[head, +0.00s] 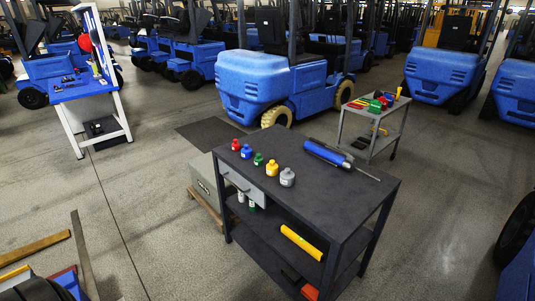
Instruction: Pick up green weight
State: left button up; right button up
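A green weight (258,159) stands upright on the dark grey top of a work table (335,200). It is the middle one of a slanting row of small bottle-shaped weights. A blue weight (246,152) and a red weight (236,145) stand to its left. A yellow weight (271,168) and a grey weight (287,177) stand to its right. The weights stand apart from each other. Nothing touches the green weight from above. Neither of my grippers shows in the head view.
A blue tool (327,153) with a thin rod lies on the table's back right. A yellow object (301,244) lies on the lower shelf. A grey cart (375,122) with tools stands behind, and a blue workbench (86,88) at the left. Blue forklifts (265,85) fill the background.

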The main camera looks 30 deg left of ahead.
aim_at(259, 160)
jog(key=u, duration=0.75)
jog(key=i, duration=1.1)
jog(key=z, duration=0.4)
